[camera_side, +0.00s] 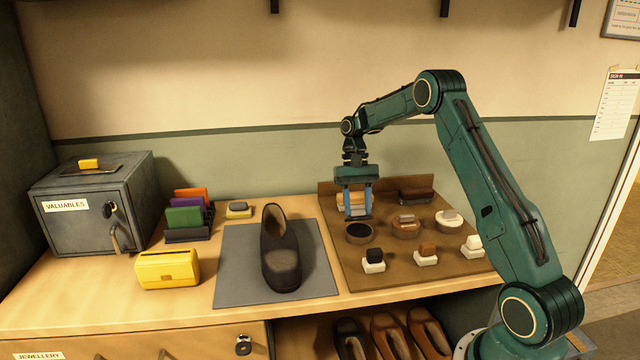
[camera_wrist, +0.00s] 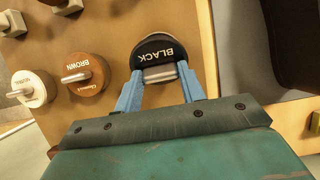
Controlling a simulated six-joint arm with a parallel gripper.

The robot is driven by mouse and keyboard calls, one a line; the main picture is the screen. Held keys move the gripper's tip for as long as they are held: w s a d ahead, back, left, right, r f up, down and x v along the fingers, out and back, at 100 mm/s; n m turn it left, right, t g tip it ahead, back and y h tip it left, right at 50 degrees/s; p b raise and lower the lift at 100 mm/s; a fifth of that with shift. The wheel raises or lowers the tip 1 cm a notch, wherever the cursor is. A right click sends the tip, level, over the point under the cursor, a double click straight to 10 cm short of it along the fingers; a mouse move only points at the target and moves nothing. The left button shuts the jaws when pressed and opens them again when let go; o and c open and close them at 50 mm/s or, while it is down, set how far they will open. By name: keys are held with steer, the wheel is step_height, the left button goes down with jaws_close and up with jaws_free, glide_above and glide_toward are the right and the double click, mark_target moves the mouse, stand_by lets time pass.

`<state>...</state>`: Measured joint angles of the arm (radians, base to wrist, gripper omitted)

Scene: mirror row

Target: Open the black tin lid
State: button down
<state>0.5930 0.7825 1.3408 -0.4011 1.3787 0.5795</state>
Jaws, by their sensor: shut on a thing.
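The black tin (camera_side: 360,233) stands on the brown display board, at its left front part. In the wrist view the lid (camera_wrist: 155,47) is dark, lettered BLACK, with a silvery handle (camera_wrist: 162,74) between the two blue fingers (camera_wrist: 162,98).
The brown tin (camera_side: 405,228) and a pale tin (camera_side: 449,221) stand to the right, both with lids on. Brushes (camera_side: 416,196) lie behind; several small blocks (camera_side: 374,261) sit in front. A dark shoe (camera_side: 281,250) on a grey mat (camera_side: 238,288) stands left.

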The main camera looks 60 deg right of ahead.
steer(key=shift+w, duration=0.1)
steer(key=c, duration=0.8)
jaws_free()
steer(key=shift+c, duration=0.2)
